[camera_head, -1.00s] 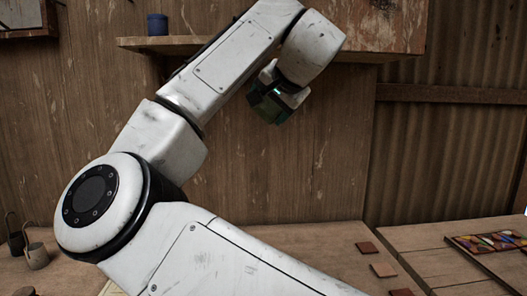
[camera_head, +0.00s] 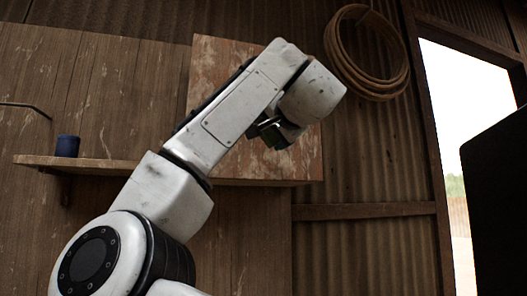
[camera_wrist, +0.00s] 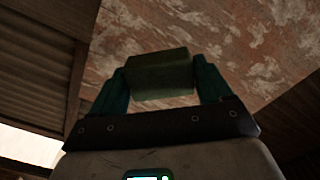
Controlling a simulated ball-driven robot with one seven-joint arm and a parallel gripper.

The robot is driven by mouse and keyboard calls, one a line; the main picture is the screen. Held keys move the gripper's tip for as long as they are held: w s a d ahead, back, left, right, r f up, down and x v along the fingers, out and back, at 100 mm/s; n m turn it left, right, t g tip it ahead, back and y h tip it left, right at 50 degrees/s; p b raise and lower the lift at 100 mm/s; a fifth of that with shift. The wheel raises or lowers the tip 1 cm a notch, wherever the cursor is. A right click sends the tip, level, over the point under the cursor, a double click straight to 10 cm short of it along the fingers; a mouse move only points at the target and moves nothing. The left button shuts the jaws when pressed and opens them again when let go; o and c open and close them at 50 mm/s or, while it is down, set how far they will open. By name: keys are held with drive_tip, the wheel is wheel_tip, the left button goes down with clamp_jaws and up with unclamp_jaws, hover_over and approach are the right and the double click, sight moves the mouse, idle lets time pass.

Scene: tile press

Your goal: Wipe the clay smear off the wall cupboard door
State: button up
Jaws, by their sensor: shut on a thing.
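The wall cupboard door (camera_head: 215,65) is a worn reddish-brown panel with pale flaking patches. It fills much of the wrist view (camera_wrist: 245,40), behind the fingers. I cannot tell the clay smear from the pale worn patches. My gripper (camera_head: 270,132) is in front of the lower part of the door. In the wrist view its two teal fingers are shut on a dark green block-like sponge (camera_wrist: 160,75). The sponge looks close to the door, but I cannot tell whether it touches. My arm hides the middle of the door in the head view.
A wooden shelf (camera_head: 100,166) runs left from below the cupboard and carries a blue cup (camera_head: 67,146). A coiled hose (camera_head: 367,52) hangs on the wall to the right. A bright doorway (camera_head: 462,120) and a dark panel (camera_head: 500,200) are farther right.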

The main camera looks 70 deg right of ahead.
sight(298, 143)
drive_tip(key=shift+s+r, duration=0.1)
drive_tip(key=shift+r, duration=0.1)
drive_tip(key=shift+d, duration=0.25)
drive_tip(key=shift+p+x, duration=0.95)
drive_tip(key=shift+x, duration=1.85)
drive_tip(key=shift+p+x, duration=0.65)
drive_tip(key=shift+x, duration=0.3)
drive_tip(key=shift+s+d+p, duration=0.3)
drive_tip(key=shift+s+d, duration=1)
drive_tip(key=shift+s, duration=0.25)
drive_tip(key=shift+s+d+p, duration=0.25)
drive_tip(key=shift+s+d, duration=1.05)
drive_tip(key=shift+s, duration=0.2)
drive_tip(key=shift+s+d+p, duration=0.3)
drive_tip(key=shift+s+d, duration=0.95)
drive_tip(key=shift+s, duration=0.3)
drive_tip(key=shift+w, duration=0.1)
